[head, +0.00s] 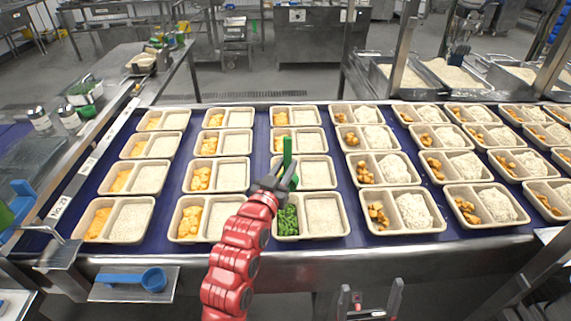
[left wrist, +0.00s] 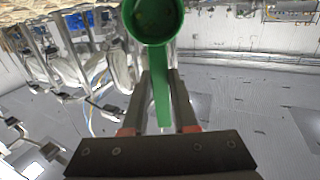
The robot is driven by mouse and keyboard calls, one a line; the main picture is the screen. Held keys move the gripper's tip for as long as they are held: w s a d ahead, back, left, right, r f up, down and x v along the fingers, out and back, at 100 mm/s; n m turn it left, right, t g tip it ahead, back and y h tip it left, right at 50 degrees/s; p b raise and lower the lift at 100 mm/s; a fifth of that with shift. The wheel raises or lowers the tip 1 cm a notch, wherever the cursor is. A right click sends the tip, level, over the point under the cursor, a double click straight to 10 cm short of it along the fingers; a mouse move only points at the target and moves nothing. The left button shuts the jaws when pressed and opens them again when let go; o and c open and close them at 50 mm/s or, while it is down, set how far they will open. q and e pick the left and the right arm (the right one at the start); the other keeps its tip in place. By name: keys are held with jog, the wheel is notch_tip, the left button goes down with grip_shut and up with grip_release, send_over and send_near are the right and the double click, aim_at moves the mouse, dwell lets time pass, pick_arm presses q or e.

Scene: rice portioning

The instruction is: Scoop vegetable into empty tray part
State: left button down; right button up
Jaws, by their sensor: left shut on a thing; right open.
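My left gripper (head: 283,182) is shut on the handle of a green scoop (head: 287,150). It is over the third column of trays, between the front tray and the one behind. In the left wrist view the handle (left wrist: 161,95) lies between the fingers, and the round bowl (left wrist: 152,18) appears to hold no food. The front tray (head: 313,236) has green vegetable (head: 287,221) in its left part; its right part is bare. The tray behind it (head: 318,188) has a bare right part; its left part is mostly hidden by my gripper. My right gripper (head: 370,303) is open and empty at the bottom edge.
Trays with orange food (head: 97,222) stand in the left columns; trays with brown pieces and white rice (head: 413,209) stand to the right. A blue scoop (head: 153,279) lies on a ledge at front left. Rice bins (head: 449,77) are at back right.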

pick_arm(q)
notch_tip(320, 180, up, 2)
jog(key=g+y+p, duration=0.2)
jog(key=g+p, duration=0.3)
jog(key=p, duration=0.1)
jog(key=shift+r+g, duration=0.1)
jog(key=shift+g, duration=0.2)
jog(key=shift+r+g+y+p, duration=0.2)
jog(key=shift+g+y+p, duration=0.2)
jog(key=shift+g+p, duration=0.1)
jog(key=shift+f+g+y+p, duration=0.1)
jog(key=shift+g+y+p, duration=0.25)
jog(key=shift+g, duration=0.65)
jog(key=g+p, duration=0.1)
jog(key=p, duration=0.1)
jog(key=g+y+p, duration=0.1)
jog(key=g+p, duration=0.1)
jog(key=p, duration=0.1)
jog(key=r+g+y+p, duration=0.1)
jog(key=p, duration=0.2)
jog(key=shift+f+g, duration=0.15)
jog(key=shift+g, duration=0.25)
jog(key=shift+g+y, duration=0.25)
jog(key=shift+g, duration=0.05)
jog(key=shift+f, duration=0.15)
